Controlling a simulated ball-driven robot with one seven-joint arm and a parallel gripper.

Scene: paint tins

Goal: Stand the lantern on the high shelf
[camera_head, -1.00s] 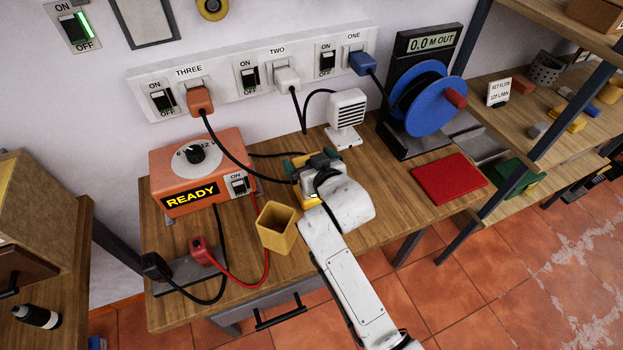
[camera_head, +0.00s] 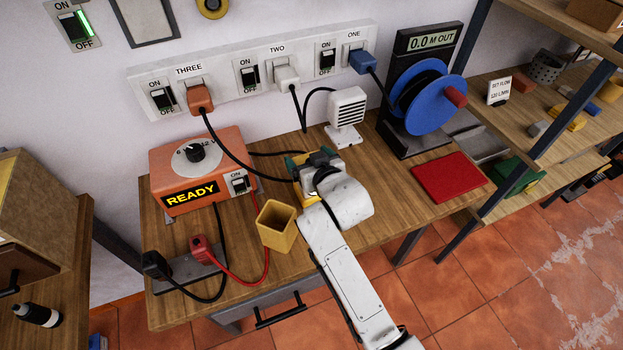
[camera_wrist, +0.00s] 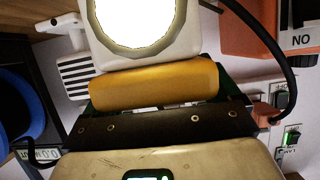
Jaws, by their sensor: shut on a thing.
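My gripper (camera_head: 318,170) is over the middle of the wooden bench, shut on the lantern. In the head view only a yellow part of the lantern (camera_head: 304,192) shows, as my gripper and wrist hide most of it. In the wrist view the lantern (camera_wrist: 153,84) shows a yellow rounded bar across the jaws and a white housing with a bright round glowing face beyond. Dark green pieces show at both ends of the bar. I cannot tell whether the lantern touches the bench. An upper shelf (camera_head: 535,22) of the rack is at the top right.
An orange READY supply (camera_head: 200,170) stands left, with cables crossing near my gripper. A yellow cup (camera_head: 277,226) is just in front. A white vented device (camera_head: 346,110) and a blue reel (camera_head: 430,100) stand behind and right. A red mat (camera_head: 447,177) lies right.

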